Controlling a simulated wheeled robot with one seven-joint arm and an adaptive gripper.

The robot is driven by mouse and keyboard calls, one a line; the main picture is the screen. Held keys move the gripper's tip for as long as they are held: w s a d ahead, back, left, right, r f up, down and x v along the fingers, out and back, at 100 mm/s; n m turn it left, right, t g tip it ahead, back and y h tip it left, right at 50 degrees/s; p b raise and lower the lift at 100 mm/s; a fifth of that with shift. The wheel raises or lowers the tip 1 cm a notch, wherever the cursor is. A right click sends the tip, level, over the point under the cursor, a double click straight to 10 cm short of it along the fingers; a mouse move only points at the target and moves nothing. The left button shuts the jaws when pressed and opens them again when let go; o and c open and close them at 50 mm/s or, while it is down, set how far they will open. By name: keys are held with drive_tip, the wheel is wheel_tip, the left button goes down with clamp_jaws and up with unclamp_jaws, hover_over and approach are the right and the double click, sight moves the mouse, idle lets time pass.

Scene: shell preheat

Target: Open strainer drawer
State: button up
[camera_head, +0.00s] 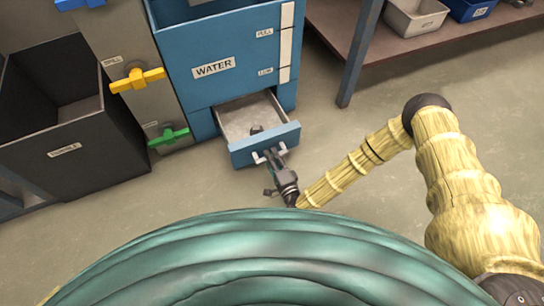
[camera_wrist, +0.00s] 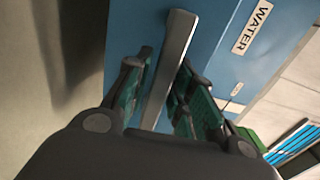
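The strainer drawer (camera_head: 290,128) is a shallow grey-lined tray with a blue front, low in the blue WATER cabinet (camera_head: 225,70). It stands pulled out, with its inside showing from above. Its grey handle (camera_head: 257,157) sits on the front. My gripper (camera_head: 270,158) is at that handle, low near the floor. In the wrist view, the handle bar (camera_wrist: 166,72) runs between my two green-padded fingers, which are closed in around it. The contact on the left finger's side is hard to see. A small dark shape shows inside the drawer.
A black bin (camera_head: 65,150) stands left of the cabinet. A yellow valve handle (camera_head: 137,80) and a green one (camera_head: 168,136) sit on the panel between. A shelf table (camera_head: 340,35) with trays stands at upper right. A large green ribbed hose fills the front. Floor right of the drawer is clear.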

drive_tip(key=shift+o, duration=0.6)
drive_tip(key=v, duration=1.2)
drive_tip(key=shift+r, duration=0.1)
